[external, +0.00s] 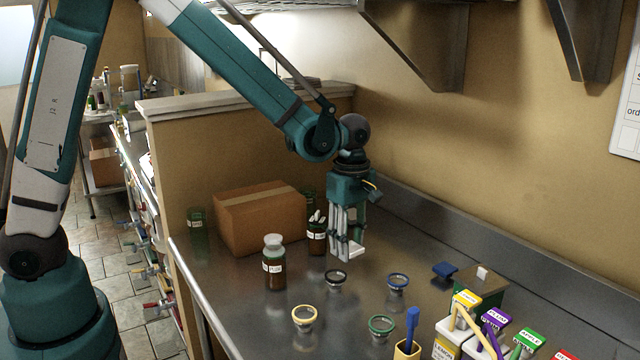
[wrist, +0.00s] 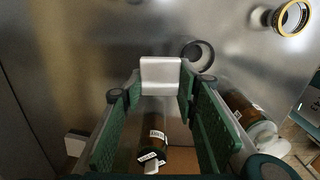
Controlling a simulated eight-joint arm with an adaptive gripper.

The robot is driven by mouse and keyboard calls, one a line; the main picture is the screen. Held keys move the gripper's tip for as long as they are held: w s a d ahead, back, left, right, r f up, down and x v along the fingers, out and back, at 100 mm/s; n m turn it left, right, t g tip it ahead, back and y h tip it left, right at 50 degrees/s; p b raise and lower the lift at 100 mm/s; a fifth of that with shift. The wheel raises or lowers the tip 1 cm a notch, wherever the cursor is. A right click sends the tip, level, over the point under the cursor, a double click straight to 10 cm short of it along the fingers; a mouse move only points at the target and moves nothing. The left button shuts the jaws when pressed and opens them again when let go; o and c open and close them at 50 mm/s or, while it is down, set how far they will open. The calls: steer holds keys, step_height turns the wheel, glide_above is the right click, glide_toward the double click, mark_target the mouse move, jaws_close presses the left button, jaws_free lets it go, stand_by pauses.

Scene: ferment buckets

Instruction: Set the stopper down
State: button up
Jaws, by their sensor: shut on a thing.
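My gripper (external: 346,250) is shut on a small pale stopper (external: 352,252), held a little above the steel counter. In the wrist view, the stopper (wrist: 160,75) sits between the tips of my green-padded fingers (wrist: 158,90), its pale face toward the camera. A brown bottle with a pale top (external: 274,264) stands upright to the left of my gripper. A dark jar with white tags (external: 317,238) stands just left of and behind my gripper.
A black-rimmed cup (external: 335,279), a blue-rimmed cup (external: 397,283), a yellow-rimmed cup (external: 305,317) and a green-rimmed cup (external: 381,327) stand in front. A cardboard box (external: 260,220) is behind left. A green block with a white piece (external: 482,285) and labelled containers (external: 495,320) are at right.

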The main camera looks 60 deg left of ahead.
steer(key=shift+w, duration=0.1)
steer(key=w+a, duration=0.5)
steer(key=w, duration=0.5)
glide_above(374, 232)
steer(key=shift+f+m, duration=0.4)
steer(key=shift+f, duration=0.45)
steer(key=shift+f, duration=0.1)
steer(key=shift+f+b, duration=0.4)
steer(key=shift+f, duration=2)
steer(key=shift+f, duration=0.2)
steer(key=o, duration=0.9)
steer(key=shift+c, duration=0.2)
